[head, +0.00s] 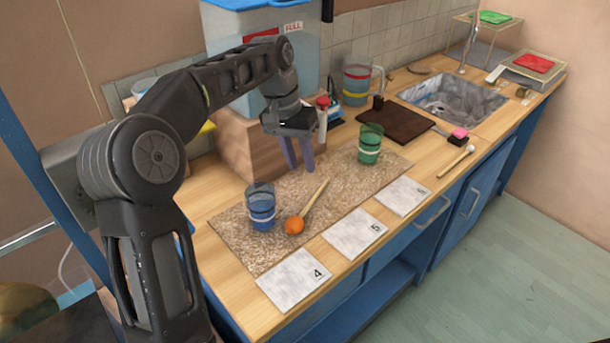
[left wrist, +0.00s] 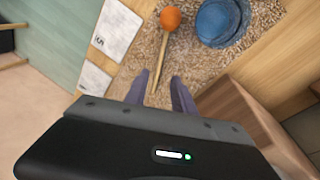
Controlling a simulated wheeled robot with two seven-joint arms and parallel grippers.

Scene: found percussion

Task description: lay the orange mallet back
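The orange mallet (head: 296,223) has a round orange head and a light wooden handle. It lies on the speckled brown mat (head: 250,253), head toward the front, just right of the blue cup. In the left wrist view the mallet (left wrist: 169,20) points its handle between the two fingers. My left gripper (head: 301,168) is above the back part of the mat, fingers pointing down, near the handle's far end. Its fingers stand apart and empty; it also shows in the left wrist view (left wrist: 161,78). My right gripper is not in view.
A blue cup (head: 261,209) and a green cup (head: 370,145) stand on the mat. Numbered cards (head: 354,233) lie along the front edge. A wooden box (head: 246,150) is close behind the gripper.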

